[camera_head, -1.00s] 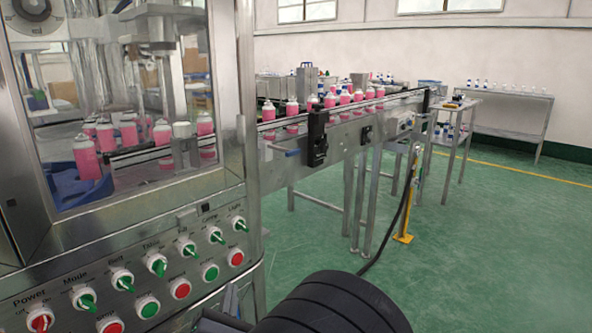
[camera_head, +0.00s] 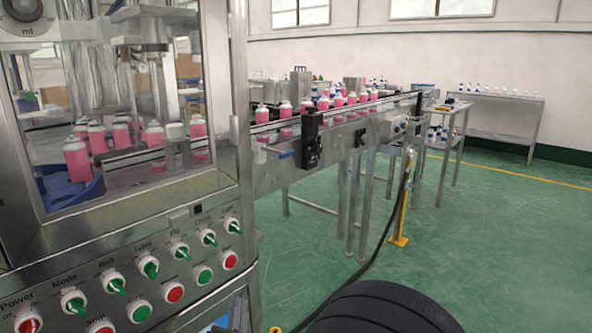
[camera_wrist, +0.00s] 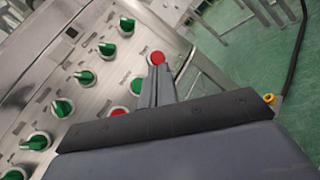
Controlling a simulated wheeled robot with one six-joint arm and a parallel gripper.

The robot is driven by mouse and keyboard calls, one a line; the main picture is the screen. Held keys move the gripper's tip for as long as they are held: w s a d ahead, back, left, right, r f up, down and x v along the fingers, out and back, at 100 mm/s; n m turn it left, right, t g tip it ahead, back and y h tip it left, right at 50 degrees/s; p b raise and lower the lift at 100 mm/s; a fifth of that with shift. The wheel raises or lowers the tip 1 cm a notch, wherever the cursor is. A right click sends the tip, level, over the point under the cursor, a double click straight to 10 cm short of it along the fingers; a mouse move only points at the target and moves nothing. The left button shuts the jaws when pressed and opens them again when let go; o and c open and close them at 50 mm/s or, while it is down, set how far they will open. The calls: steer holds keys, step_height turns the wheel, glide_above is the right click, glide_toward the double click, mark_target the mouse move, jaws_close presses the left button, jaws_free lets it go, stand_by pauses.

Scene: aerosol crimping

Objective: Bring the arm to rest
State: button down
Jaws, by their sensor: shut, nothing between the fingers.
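My gripper (camera_wrist: 156,72) shows in the wrist view with its grey fingers together and nothing between them. The fingers point toward the machine's control panel (camera_wrist: 62,83), which has green knobs and red and green buttons. A red button (camera_wrist: 157,58) appears right at the fingertips; I cannot tell the gap between them. In the head view my dark, ribbed arm link (camera_head: 375,312) fills the bottom, right of the panel (camera_head: 150,300). The gripper itself is mostly out of that view.
The glass-fronted machine (camera_head: 240,110) stands close on the left. A conveyor (camera_head: 340,130) with pink cans (camera_head: 285,109) runs from it to the back right. A black cable (camera_head: 385,235) and a yellow-footed post (camera_head: 399,240) stand beyond. Green floor (camera_head: 500,250) on the right is clear.

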steer(key=w+a+b, duration=0.2)
steer(key=w+a, duration=0.1)
steer(key=shift+a+f, duration=0.2)
steer(key=r+p, duration=0.1)
steer(key=p, duration=0.1)
steer(key=shift+a+p, duration=0.1)
steer(key=shift+p, duration=0.3)
steer(key=shift+p, duration=0.4)
